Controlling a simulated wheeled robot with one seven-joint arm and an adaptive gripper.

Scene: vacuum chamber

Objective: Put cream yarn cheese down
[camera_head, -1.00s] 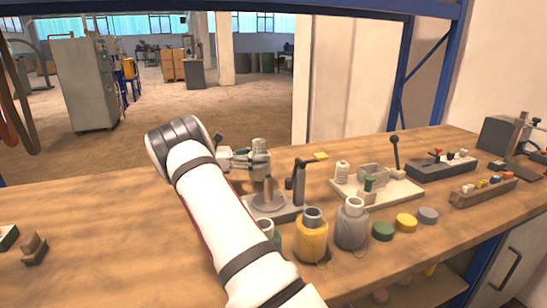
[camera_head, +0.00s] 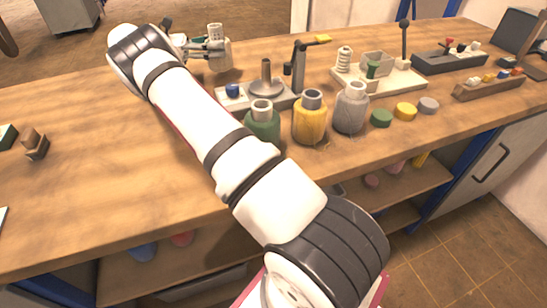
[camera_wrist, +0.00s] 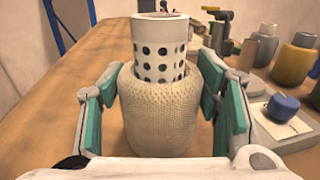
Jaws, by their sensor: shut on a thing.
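The cream yarn cheese (camera_wrist: 160,110) is a knitted-looking cream package on a white perforated tube. It stands upright between the teal pads of my gripper (camera_wrist: 162,118) in the wrist view. In the head view my gripper (camera_head: 207,52) is at the back of the bench, left of the spindle stand, shut on the cheese. The tube top (camera_head: 214,31) shows above the fingers there. The fingers hide part of the yarn, and I cannot tell whether its base touches the bench.
The wooden bench (camera_head: 90,130) is largely clear at left. The spindle stand (camera_head: 266,80) with a blue knob (camera_head: 232,90) is right of my gripper. Green (camera_head: 262,122), yellow (camera_head: 310,120) and grey (camera_head: 351,110) bottles stand in front. A small wooden block (camera_head: 35,144) lies far left.

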